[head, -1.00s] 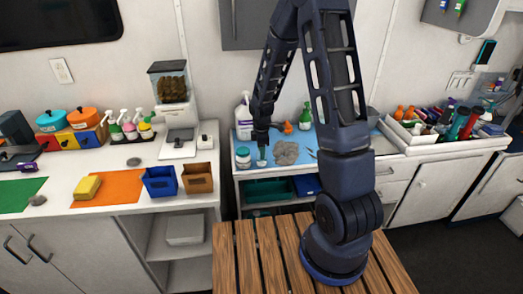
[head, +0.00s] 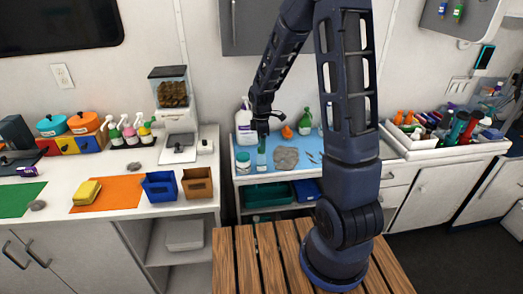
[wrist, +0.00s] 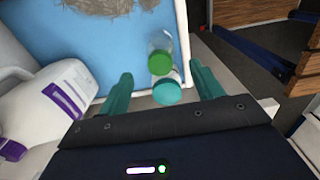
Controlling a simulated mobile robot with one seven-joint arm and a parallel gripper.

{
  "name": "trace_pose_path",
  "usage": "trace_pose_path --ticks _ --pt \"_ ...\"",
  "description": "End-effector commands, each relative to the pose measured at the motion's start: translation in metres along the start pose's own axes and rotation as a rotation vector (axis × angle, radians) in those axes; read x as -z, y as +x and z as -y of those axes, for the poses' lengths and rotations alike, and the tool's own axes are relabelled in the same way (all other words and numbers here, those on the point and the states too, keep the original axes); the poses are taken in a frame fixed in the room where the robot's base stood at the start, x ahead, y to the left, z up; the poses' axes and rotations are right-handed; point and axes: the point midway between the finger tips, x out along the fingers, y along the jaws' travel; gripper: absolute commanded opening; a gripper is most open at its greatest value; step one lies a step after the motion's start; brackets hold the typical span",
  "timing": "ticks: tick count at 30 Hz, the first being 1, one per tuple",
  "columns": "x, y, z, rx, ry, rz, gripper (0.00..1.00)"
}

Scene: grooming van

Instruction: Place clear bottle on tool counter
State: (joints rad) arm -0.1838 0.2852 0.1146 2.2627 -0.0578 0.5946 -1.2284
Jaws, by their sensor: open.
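The clear bottle with a green cap (wrist: 160,61) stands on the blue mat of the tool counter, near its edge, in the wrist view. In the head view the clear bottle (head: 261,160) is upright on the tool counter (head: 297,160). My gripper (wrist: 161,70) is open, with its teal fingers on either side of the cap in the picture and no visible contact. In the head view my gripper (head: 262,140) is above the bottle, and the fingertips are small there. A jar with a teal lid (wrist: 167,92) is close beside the bottle.
A white jug with a purple label (head: 244,122) stands behind the bottle. An orange bottle (head: 287,132) and a green spray bottle (head: 305,122) are at the back. A crowded tray (head: 430,130) is farther right.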

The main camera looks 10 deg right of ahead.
Motion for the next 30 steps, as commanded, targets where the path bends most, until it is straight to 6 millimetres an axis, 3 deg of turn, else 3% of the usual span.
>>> trace_pose_path --ticks 6,17,30 --pt "0.000 -0.033 0.000 -0.002 0.000 -0.001 0.65" --pt "-0.009 -0.065 0.006 -0.019 0.064 0.000 0.65" --pt "-0.065 -0.164 0.068 -0.144 0.543 -0.035 0.65"
